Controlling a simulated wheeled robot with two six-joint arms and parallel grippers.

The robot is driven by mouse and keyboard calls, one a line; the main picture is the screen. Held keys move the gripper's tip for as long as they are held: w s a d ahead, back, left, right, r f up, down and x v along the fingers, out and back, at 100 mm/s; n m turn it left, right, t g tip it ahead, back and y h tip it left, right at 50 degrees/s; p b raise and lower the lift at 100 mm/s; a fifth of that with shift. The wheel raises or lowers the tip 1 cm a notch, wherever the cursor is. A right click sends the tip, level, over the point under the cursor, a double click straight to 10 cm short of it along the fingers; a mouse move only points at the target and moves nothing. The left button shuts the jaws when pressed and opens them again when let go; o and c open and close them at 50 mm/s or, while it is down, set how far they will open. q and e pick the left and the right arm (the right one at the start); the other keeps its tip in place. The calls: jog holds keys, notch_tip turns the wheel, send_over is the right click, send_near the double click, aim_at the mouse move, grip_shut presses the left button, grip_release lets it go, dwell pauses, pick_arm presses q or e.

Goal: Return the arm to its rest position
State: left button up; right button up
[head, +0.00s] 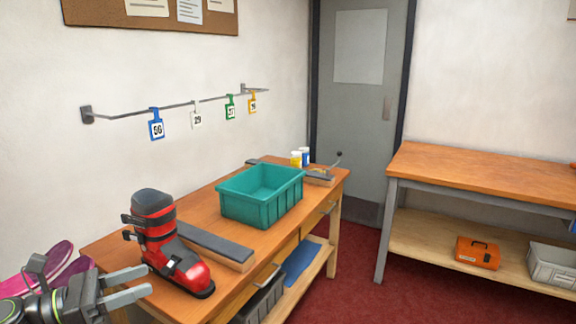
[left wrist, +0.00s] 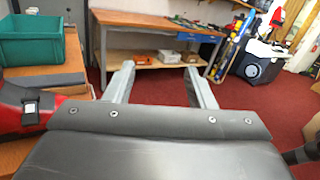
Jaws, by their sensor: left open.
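My left gripper (head: 126,287) is open and empty at the lower left of the head view, beside the near left end of the wooden bench (head: 228,277). Its two fingers also show in the left wrist view (left wrist: 158,84), spread apart with floor and a far bench between them. A red and black ski boot (head: 160,240) stands upright on the bench just right of the fingertips, apart from them as far as I can tell. Part of the boot shows at the left of the left wrist view (left wrist: 30,110). My right gripper is not in view.
A teal bin (head: 262,213) and a dark-topped wooden block (head: 215,246) sit on the bench. A wall rail holds numbered tags (head: 156,124). A second bench (head: 480,178) stands at right, an orange case (head: 478,253) on its shelf. Red floor (head: 345,285) between is clear.

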pick_arm(q)
jog(key=s+a+f+n+t+y, duration=0.25)
jog(key=f+n+y, duration=0.6)
jog(key=n, duration=0.75)
jog(key=s+a+f+n+t+y, duration=0.3)
jog(key=f+n+y, duration=0.5)
jog(key=n, duration=0.8)
jog(key=s+d+f+n+g, duration=0.4)
jog(key=s+f+n+g, duration=0.25)
jog(key=s, duration=0.35)
jog(key=s+d+f+n+g, duration=0.3)
jog(key=s+f+n+g, duration=0.4)
jog(key=s, duration=0.3)
notch_tip(320, 180, down, 23)
jog(key=a, duration=0.2)
jog(key=s+d+f+g, duration=0.1)
jog(key=s+f, duration=1.3)
jog(key=f, duration=0.2)
jog(key=shift+s+d+g+h+p, duration=0.25)
jog(key=shift+s+g+h+p, duration=0.1)
jog(key=shift+g+h, duration=0.1)
jog(key=shift+c, duration=0.3)
